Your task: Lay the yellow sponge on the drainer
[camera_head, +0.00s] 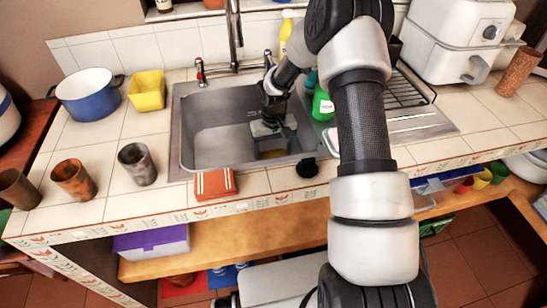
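A small yellow patch, probably the yellow sponge (273,154), shows on the floor of the metal sink (215,140). My gripper (272,133) reaches down into the sink just above and behind this patch. Its fingers are small and partly blurred into the grey metal, so I cannot tell whether they are open or touch the sponge. The drainer (426,122) is the ridged metal surface to the right of the sink. My forearm hides part of it.
A green bottle (322,104) and a yellow bottle (286,28) stand near the sink. A dark wire rack (404,92) is at the drainer's back. An orange-brown block (214,184) lies at the front edge. Cups, a blue pot (88,100) and a yellow container (147,92) are left.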

